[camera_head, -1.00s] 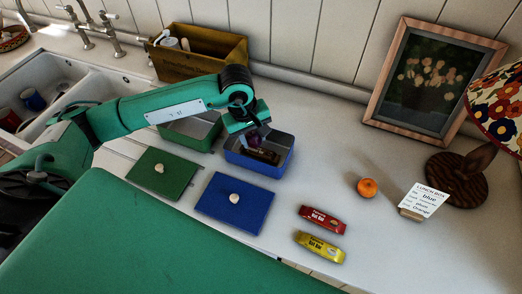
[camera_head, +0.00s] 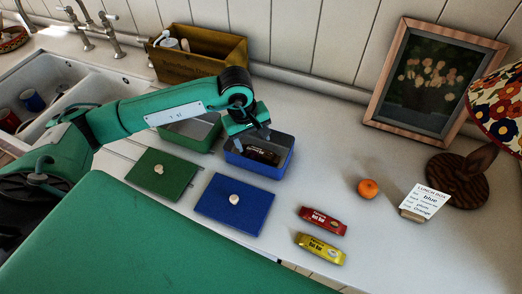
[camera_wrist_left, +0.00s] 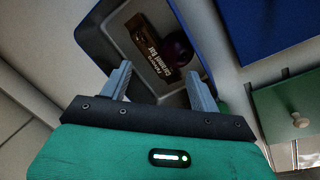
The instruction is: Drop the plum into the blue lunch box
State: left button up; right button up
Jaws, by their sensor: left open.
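The blue lunch box (camera_head: 248,165) stands open on the counter. In the left wrist view its inside shows beyond my fingers, with the blue rim (camera_wrist_left: 91,42) at the left. The dark purple plum (camera_wrist_left: 179,50) lies inside it, beside a brown-wrapped bar (camera_wrist_left: 147,45). The bar also shows in the head view (camera_head: 266,156); I cannot make out the plum there. My left gripper (camera_head: 258,138) is above the box with its fingers apart and empty, and they also show in the wrist view (camera_wrist_left: 158,78). My right gripper is not in view.
A green box (camera_head: 190,135) stands left of the blue one. Green (camera_head: 162,174) and blue (camera_head: 235,203) lids lie in front. A red bar (camera_head: 323,220), yellow bar (camera_head: 319,248), orange (camera_head: 368,188) and note card (camera_head: 425,201) are to the right. A wooden caddy (camera_head: 200,55) stands behind.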

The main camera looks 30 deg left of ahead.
pick_arm(q)
notch_tip(320, 180, up, 13)
jog(key=s+a+b, duration=0.1)
jog(key=b, duration=0.2)
jog(key=shift+s+a, duration=0.25)
jog(key=shift+s, duration=0.1)
